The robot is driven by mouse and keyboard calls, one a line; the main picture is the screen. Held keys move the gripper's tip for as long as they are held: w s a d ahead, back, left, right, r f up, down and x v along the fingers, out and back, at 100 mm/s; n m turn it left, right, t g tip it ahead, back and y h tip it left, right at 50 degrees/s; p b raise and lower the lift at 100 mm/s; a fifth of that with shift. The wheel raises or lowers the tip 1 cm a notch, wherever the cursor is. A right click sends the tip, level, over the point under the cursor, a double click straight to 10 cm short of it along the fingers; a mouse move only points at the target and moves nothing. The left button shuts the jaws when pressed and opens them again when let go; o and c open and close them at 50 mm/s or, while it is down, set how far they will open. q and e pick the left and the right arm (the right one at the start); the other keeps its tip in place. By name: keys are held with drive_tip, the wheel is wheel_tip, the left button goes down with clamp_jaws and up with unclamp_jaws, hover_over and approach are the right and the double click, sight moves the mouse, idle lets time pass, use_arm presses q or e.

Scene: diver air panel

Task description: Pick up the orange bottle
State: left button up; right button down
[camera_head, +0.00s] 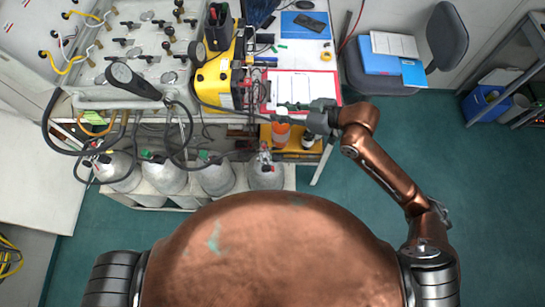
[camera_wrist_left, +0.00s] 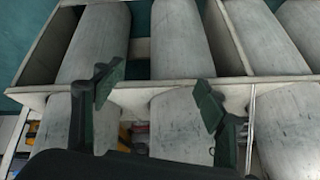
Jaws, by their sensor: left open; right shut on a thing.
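My left gripper (camera_wrist_left: 158,95) shows in the left wrist view, open and empty, over grey cylinders in a rack. The left gripper does not show in the head view.
A yellow machine (camera_head: 215,80) stands left of the clipboard (camera_head: 300,87). Several grey cylinders (camera_head: 215,175) stand in a rack below the bench.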

use_arm(q)
drive_tip(key=w+d+r+t, duration=0.3)
drive_tip(key=w+d+r, duration=0.45)
drive_tip(key=r, duration=0.35)
use_arm(e)
drive_tip(key=shift+r, duration=0.1)
use_arm(q)
drive_tip(key=t+h, duration=0.5)
drive_tip(key=t, duration=0.3)
approach(282, 129)
wheel_tip(282, 129, down, 5)
drive_tip(key=w, duration=0.1)
drive_tip(key=x, duration=1.2)
drive_tip(key=shift+w+a+f, duration=0.1)
drive_tip(key=shift+a, duration=0.05)
